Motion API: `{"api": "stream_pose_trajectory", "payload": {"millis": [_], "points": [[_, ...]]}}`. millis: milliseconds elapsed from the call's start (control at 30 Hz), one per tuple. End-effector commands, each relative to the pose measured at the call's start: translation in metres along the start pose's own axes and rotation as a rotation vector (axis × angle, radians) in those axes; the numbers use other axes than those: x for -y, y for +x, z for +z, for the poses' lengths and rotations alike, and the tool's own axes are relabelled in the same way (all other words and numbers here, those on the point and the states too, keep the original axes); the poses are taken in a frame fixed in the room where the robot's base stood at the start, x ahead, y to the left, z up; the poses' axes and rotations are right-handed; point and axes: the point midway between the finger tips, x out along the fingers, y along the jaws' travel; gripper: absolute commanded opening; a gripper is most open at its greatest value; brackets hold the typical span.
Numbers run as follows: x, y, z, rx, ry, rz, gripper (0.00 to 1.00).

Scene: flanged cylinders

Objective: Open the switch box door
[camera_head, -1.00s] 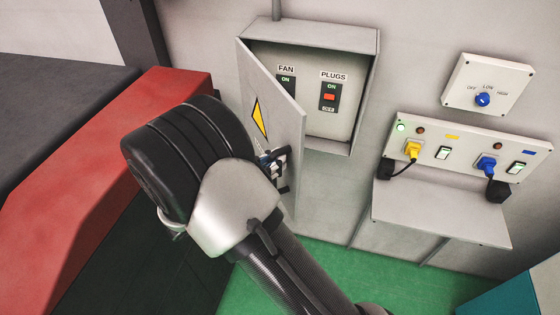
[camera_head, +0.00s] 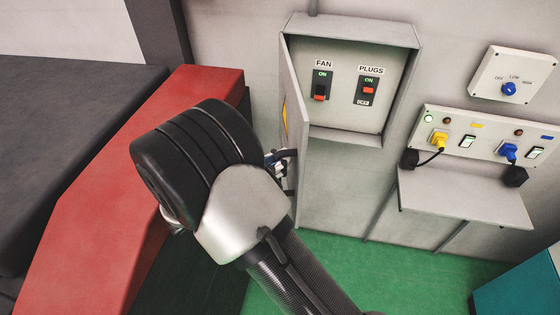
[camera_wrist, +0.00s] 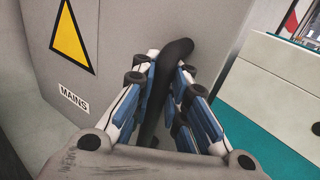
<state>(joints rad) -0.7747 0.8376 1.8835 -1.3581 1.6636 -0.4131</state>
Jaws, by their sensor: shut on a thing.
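The grey switch box (camera_head: 350,142) is on the wall in the head view, its front open. Its door (camera_head: 304,150) stands swung out on the left side, seen nearly edge-on. Inside are the FAN switch (camera_head: 321,86) and the PLUGS switch (camera_head: 367,90). My gripper (camera_head: 281,162) is at the door's outer face, partly hidden behind my arm. In the wrist view, my gripper (camera_wrist: 165,100) is shut on the black door handle (camera_wrist: 177,55), with a finger on each side. The door (camera_wrist: 125,30) there carries a yellow warning triangle and a MAINS label.
A socket panel (camera_head: 485,127) with yellow and blue plugs is to the right, above a grey shelf (camera_head: 465,200). A dial box (camera_head: 513,76) is above it. A red-edged bench (camera_head: 90,215) stands at the left. Green floor (camera_head: 400,275) lies below the box.

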Motion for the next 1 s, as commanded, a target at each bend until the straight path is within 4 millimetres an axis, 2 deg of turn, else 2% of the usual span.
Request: {"api": "stream_pose_trajectory", "payload": {"millis": [200,233,500,833,1000], "points": [[0.0,0.0,0.003,0.006,-0.001,-0.001,0.0],[0.0,0.0,0.003,0.006,-0.001,-0.001,0.13],[0.0,0.0,0.003,0.006,0.002,-0.002,0.31],[0.0,0.0,0.005,0.006,0.004,-0.002,0.31],[-0.001,0.0,0.024,0.006,0.01,0.0,0.31]]}}
